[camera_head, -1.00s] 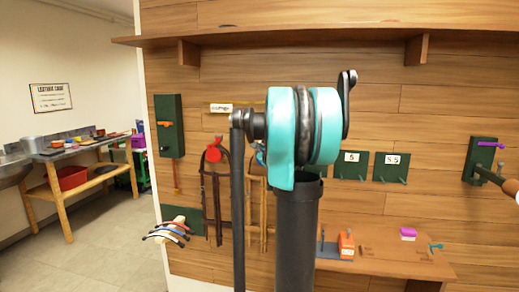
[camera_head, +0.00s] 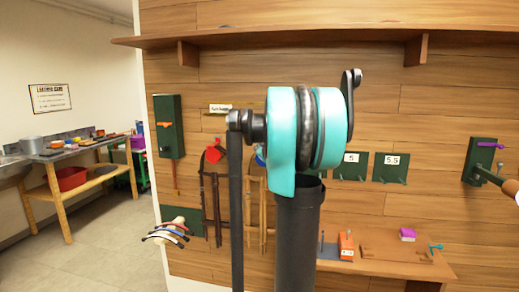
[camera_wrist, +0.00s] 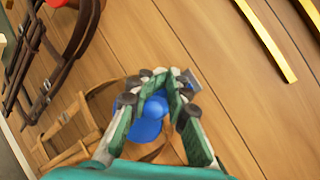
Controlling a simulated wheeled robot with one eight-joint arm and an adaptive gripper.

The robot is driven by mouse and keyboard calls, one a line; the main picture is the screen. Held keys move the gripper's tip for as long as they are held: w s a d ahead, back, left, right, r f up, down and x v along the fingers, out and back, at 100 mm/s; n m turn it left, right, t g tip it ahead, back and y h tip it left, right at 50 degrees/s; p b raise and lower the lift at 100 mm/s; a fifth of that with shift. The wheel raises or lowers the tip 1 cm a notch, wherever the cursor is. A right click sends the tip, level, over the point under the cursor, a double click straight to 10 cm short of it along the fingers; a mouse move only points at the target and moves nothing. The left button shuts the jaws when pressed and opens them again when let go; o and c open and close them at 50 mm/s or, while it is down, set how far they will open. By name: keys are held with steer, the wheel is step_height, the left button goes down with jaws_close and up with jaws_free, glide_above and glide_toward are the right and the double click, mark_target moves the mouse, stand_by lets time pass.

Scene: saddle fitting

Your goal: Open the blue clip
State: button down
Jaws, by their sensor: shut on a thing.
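The blue clip (camera_wrist: 148,124) is in the wrist view, between the green-padded fingers of my gripper (camera_wrist: 160,88). The fingers converge around it, and its rounded blue body shows between them. Light brown straps (camera_wrist: 80,150) hang against the wooden wall just beside and behind it. In the head view only a small blue edge of the clip (camera_head: 260,158) shows past my teal arm. My gripper is hidden behind that arm there. The fingers hide part of the clip, so I cannot tell whether it is open.
A red clip (camera_head: 213,152) holds a dark brown bridle (camera_head: 211,200) to the left. A shelf (camera_head: 330,36) runs above. Green numbered plates (camera_head: 391,168) hang on the wall.

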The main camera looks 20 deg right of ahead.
steer(key=r+m+g, duration=0.1)
steer(key=g, duration=0.1)
steer(key=w+r+m+g+y, duration=0.1)
steer(key=r+g, duration=0.1)
steer(key=r+g+y, duration=0.1)
steer(key=r+g, duration=0.1)
steer(key=shift+w+d+r+m+g, duration=0.1)
steer(key=shift+w+d+m+g, duration=0.05)
steer(key=shift+d+m+g, duration=0.2)
steer(key=shift+w+d+r+m+g+y, duration=0.15)
steer(key=shift+w+r+m+g+y, duration=0.2)
steer(key=shift+g, duration=0.35)
steer(key=shift+w+d+r+m+g+y, duration=0.1)
steer(key=shift+w+r+m+g+y, duration=0.15)
steer(key=shift+r+g+y, duration=0.3)
steer(key=c, duration=1.6)
jaws_free()
steer(key=shift+w, duration=0.1)
steer(key=shift+o, duration=0.3)
steer(key=shift+d, duration=0.1)
